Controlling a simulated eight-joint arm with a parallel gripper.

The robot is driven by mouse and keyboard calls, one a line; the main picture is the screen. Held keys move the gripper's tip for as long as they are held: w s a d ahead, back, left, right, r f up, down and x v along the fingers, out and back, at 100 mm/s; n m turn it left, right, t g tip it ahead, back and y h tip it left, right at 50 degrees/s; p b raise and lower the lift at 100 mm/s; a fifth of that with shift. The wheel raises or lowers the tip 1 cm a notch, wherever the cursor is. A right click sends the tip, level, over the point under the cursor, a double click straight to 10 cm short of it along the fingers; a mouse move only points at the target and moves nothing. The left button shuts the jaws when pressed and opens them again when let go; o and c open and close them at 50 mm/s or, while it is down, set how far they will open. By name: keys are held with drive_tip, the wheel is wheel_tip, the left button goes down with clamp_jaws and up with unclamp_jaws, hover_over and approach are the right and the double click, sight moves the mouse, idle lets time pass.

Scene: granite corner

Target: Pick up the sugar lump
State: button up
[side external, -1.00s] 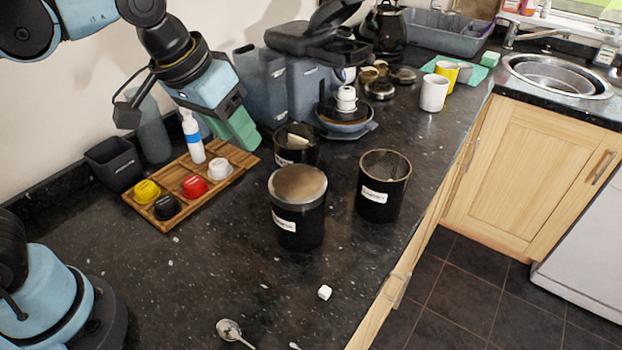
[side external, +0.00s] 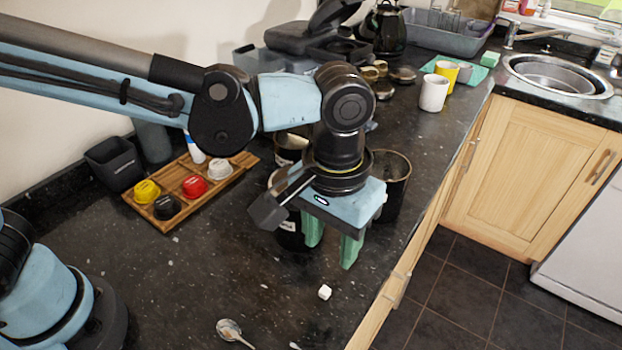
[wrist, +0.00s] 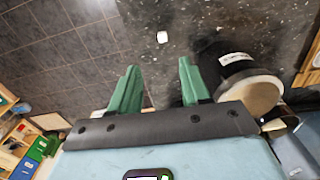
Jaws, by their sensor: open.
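The sugar lump (side external: 324,292) is a small white cube on the dark worktop, near the front edge. It also shows in the wrist view (wrist: 162,37), ahead of the fingers and roughly between their lines. My gripper (side external: 331,252) has green fingers pointing down, above and behind the lump in the side view, apart from it. In the wrist view the fingers (wrist: 158,82) stand wide apart with nothing between them.
A lidded black canister (wrist: 238,66) stands close beside one finger in the wrist view. An open black canister (side external: 393,190) is behind my gripper. A spoon (side external: 231,331) lies left of the lump. The worktop around the lump is clear; the floor (side external: 450,290) drops away to its right.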

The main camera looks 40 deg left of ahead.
hover_over(324, 292)
drive_tip(key=f, duration=0.6)
drive_tip(key=shift+w+d+f, duration=0.2)
drive_tip(key=shift+f, duration=0.15)
drive_tip(key=shift+s+a+f, duration=0.1)
drive_tip(key=shift+f, duration=1.2)
drive_tip(key=shift+s+a+f, duration=0.1)
drive_tip(key=shift+f, duration=1.2)
drive_tip(key=shift+c, duration=0.3)
clamp_jaws()
